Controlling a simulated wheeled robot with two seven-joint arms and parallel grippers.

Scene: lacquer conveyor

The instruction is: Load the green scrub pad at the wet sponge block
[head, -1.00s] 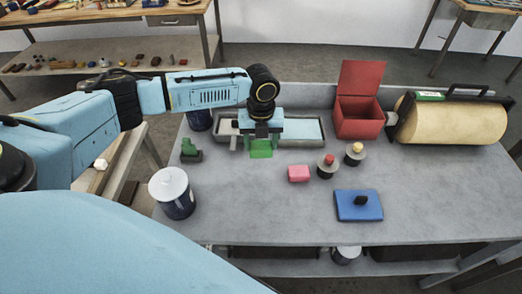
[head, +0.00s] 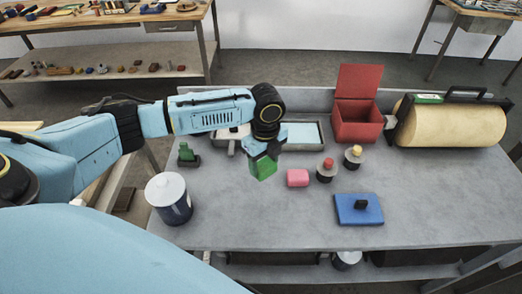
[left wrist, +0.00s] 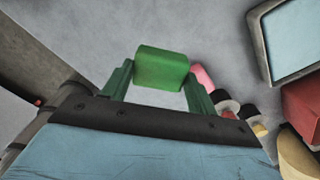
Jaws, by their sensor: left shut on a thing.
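My left gripper (head: 262,154) is shut on a green block, the scrub pad (head: 263,169), and holds it over the grey table, left of a pink block (head: 298,178). In the left wrist view the pad (left wrist: 162,67) sits between the two green fingers. The pink block, which may be the sponge block, shows partly behind a finger in the left wrist view (left wrist: 203,76). The pad is apart from the pink block. My right gripper is not in view.
A tray (head: 322,134) with a pale blue panel lies behind my gripper, partly hidden. A red open box (head: 358,122), a tan roller (head: 452,123), two knobbed pots, a blue pad (head: 358,207), a white-lidded can (head: 170,198) and a green-topped item (head: 188,154) surround it. The front middle is clear.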

